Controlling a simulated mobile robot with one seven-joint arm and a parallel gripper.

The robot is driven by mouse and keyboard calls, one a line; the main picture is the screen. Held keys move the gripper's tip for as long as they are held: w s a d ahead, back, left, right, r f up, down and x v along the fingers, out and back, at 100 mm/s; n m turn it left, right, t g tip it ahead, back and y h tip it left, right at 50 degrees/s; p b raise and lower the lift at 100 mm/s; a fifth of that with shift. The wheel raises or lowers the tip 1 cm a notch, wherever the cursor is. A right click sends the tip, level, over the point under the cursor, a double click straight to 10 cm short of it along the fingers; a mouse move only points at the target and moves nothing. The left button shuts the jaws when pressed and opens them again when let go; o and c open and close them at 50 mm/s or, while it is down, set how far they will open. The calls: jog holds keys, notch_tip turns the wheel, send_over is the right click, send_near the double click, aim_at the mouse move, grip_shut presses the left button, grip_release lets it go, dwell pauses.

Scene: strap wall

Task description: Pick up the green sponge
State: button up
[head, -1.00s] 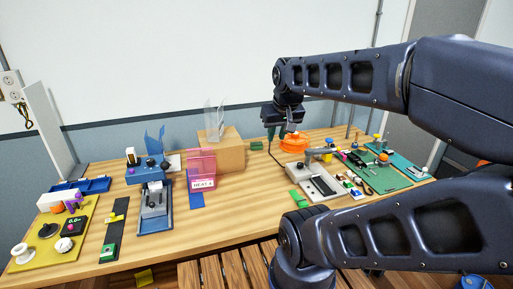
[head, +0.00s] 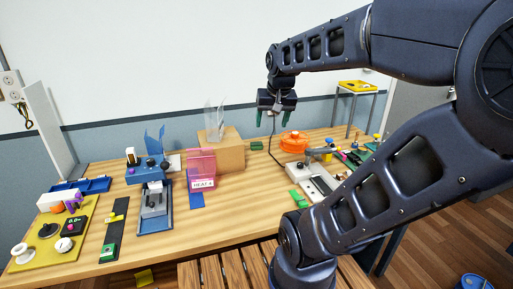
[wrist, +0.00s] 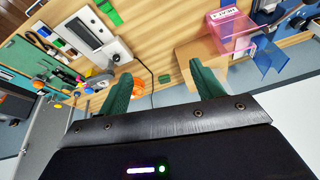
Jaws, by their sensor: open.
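A small dark green block (head: 256,145) lies on the table just right of the cardboard box. A brighter green block (head: 297,199) lies near the front edge, left of a grey device, and shows at the top of the wrist view (wrist: 110,12). I cannot tell for sure which is the sponge. My gripper (head: 272,122) is open and empty, in the air above the back of the table, with green fingers (wrist: 160,76) pointing down.
The cardboard box (head: 222,155) and pink clear holder (head: 201,166) stand left of the dark green block. An orange round thing (head: 294,142) and a black cable lie to its right. Grey device (head: 319,181) stands in front. The table between box and device is mostly clear.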

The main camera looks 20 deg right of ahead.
jog(key=w+d+m+g, duration=0.15)
jog(key=w+m, duration=0.35)
jog(key=w, duration=0.9)
jog(key=m+g, duration=0.3)
jog(key=m, duration=1)
send_over(258, 143)
notch_tip(258, 143, down, 26)
jog(key=shift+t, duration=0.25)
jog(key=shift+w+f, duration=0.15)
jog(key=shift+f, duration=4.9)
jog(key=c, duration=1)
